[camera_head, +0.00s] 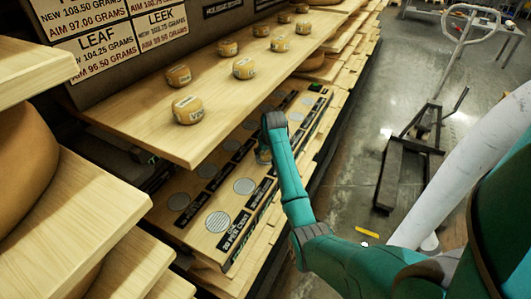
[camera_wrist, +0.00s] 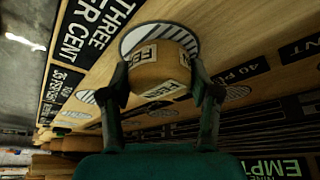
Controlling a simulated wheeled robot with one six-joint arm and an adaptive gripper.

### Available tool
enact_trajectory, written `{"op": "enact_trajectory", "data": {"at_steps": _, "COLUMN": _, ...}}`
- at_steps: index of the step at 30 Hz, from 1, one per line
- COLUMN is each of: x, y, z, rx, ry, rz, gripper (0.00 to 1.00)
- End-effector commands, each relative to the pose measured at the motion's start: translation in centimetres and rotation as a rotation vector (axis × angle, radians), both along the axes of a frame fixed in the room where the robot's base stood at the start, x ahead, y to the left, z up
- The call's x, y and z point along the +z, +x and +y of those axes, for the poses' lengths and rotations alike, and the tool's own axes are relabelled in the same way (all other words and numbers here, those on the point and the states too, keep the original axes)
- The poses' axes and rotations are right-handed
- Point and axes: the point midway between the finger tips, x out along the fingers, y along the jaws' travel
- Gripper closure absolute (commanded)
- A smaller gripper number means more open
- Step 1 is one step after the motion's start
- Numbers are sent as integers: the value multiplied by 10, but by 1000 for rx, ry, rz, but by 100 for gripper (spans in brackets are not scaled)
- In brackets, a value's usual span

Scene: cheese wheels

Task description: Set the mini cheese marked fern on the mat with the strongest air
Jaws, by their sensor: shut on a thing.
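My gripper (camera_wrist: 160,80) is shut on a small orange-brown mini cheese (camera_wrist: 158,72), with one finger on each side. Its pale labels are partly cut off and begin "FE". The cheese is at a round white-rimmed mat (camera_wrist: 128,42) beside a black label reading "THREE PER CENT" (camera_wrist: 85,30). I cannot tell whether it touches the mat. In the head view my gripper (camera_head: 264,156) is mostly hidden behind my wrist, over the lower shelf. Other round striped mats lie there, such as a large one (camera_head: 218,221) and a grey one (camera_head: 243,186), with black labels.
An upper wooden shelf (camera_head: 165,135) overhangs the mats and carries several mini cheeses, one at its near end (camera_head: 187,110). A weight sign (camera_head: 110,35) stands behind it. Large cheese wheels sit at left. A pallet truck (camera_head: 410,155) stands on the floor at right.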

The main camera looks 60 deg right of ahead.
Motion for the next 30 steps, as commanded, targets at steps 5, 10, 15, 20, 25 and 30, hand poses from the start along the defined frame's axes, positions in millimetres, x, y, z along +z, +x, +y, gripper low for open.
{"op": "enact_trajectory", "data": {"at_steps": 5, "x": -2, "y": 0, "z": 0, "rx": 0, "ry": 0, "rz": 0, "gripper": 36}}
{"op": "enact_trajectory", "data": {"at_steps": 10, "x": -2, "y": 0, "z": 0, "rx": 0, "ry": 0, "rz": 0, "gripper": 13}}
{"op": "enact_trajectory", "data": {"at_steps": 15, "x": -1, "y": 0, "z": 0, "rx": 0, "ry": 0, "rz": 0, "gripper": 13}}
{"op": "enact_trajectory", "data": {"at_steps": 20, "x": 3, "y": 0, "z": 0, "rx": 0, "ry": -1, "rz": -2, "gripper": 13}}
{"op": "enact_trajectory", "data": {"at_steps": 25, "x": 23, "y": -6, "z": 5, "rx": 0, "ry": -3, "rz": -3, "gripper": 13}}
{"op": "enact_trajectory", "data": {"at_steps": 30, "x": 55, "y": -16, "z": 14, "rx": 0, "ry": -3, "rz": -4, "gripper": 13}}
